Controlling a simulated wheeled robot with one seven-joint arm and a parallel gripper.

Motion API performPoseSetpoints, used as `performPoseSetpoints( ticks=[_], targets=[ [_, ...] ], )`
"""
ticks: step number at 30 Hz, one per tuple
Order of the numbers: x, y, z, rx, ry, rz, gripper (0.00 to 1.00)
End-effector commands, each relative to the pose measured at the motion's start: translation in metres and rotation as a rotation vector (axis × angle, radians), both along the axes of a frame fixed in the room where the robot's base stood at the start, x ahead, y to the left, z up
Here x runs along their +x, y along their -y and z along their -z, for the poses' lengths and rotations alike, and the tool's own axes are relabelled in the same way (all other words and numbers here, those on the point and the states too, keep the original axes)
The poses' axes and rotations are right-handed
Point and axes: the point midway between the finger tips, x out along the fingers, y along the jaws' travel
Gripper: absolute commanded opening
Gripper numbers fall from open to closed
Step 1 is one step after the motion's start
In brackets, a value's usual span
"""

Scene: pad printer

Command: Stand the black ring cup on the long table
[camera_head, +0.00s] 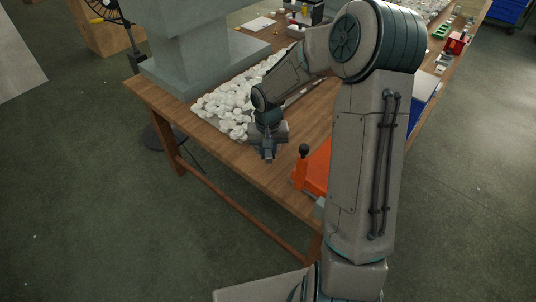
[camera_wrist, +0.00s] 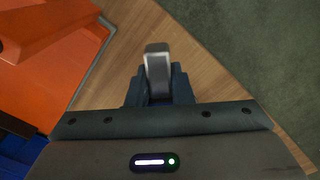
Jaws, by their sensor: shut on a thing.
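My gripper (camera_head: 268,152) is over the near edge of the long wooden table (camera_head: 168,98), left of an orange device. In the wrist view the jaws (camera_wrist: 158,88) are shut on a narrow grey metal piece (camera_wrist: 157,62), with the bare wood of the table (camera_wrist: 208,82) behind it. This piece may be the cup's side or handle, but I cannot make out a black ring on it. No other black ring cup can be told apart in the head view. I cannot tell whether the held piece touches the table.
A heap of white pieces (camera_head: 228,105) lies behind my gripper. The orange device (camera_head: 317,170) with a black knob (camera_head: 304,150) is just right of it. A large grey machine (camera_head: 200,55) stands at the back left. Bare wood runs along the table's near edge.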

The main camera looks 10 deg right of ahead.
Motion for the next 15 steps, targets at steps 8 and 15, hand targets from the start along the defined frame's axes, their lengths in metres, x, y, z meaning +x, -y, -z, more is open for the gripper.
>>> performPoseSetpoints(
  ticks=[8, 15],
  targets=[
    [0.000, 0.000, -0.001, 0.000, 0.002, 0.000, 0.00],
    [0.000, 0.000, 0.012, 0.000, 0.002, 0.000, 0.00]
  ],
)
